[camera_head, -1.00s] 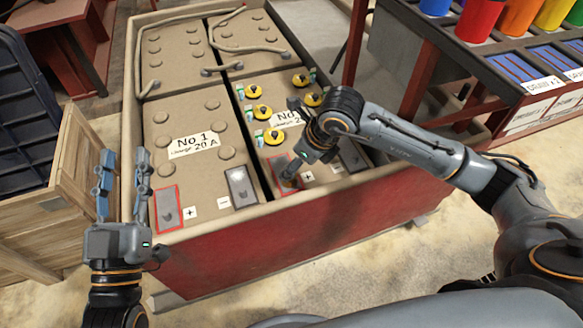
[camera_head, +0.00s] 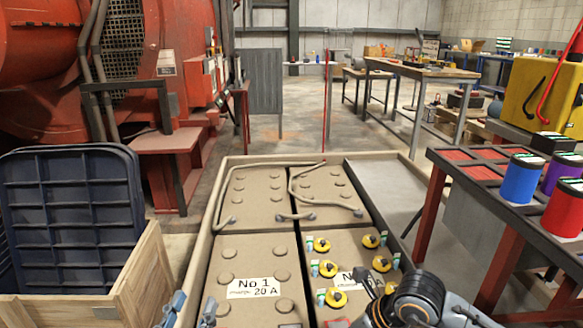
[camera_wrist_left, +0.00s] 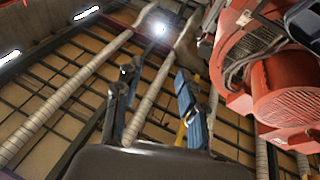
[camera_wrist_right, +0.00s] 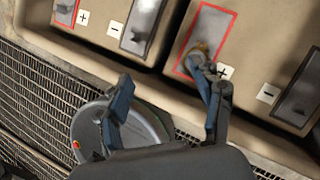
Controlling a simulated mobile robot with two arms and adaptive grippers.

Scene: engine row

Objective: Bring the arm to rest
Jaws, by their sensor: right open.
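My left gripper (camera_head: 188,306) shows at the bottom edge of the head view, left of the No 1 battery (camera_head: 265,262). In the left wrist view it (camera_wrist_left: 155,85) is open and empty, its fingers pointing up toward the ceiling. My right arm (camera_head: 415,298) comes in at the bottom right over the No 2 battery (camera_head: 393,246), partly covering its label. In the right wrist view my right gripper (camera_wrist_right: 165,90) is open, nothing between its fingers. One fingertip overlaps the red-outlined plus terminal (camera_wrist_right: 208,28); I cannot tell whether it touches.
The battery crate's rim (camera_head: 212,225) surrounds the batteries. Several yellow caps (camera_head: 328,268) sit on the No 2 battery. A wooden crate (camera_head: 125,290) stands left, a red-framed rack with coloured cups (camera_head: 521,178) right. Red machinery (camera_head: 40,70) is at the back left.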

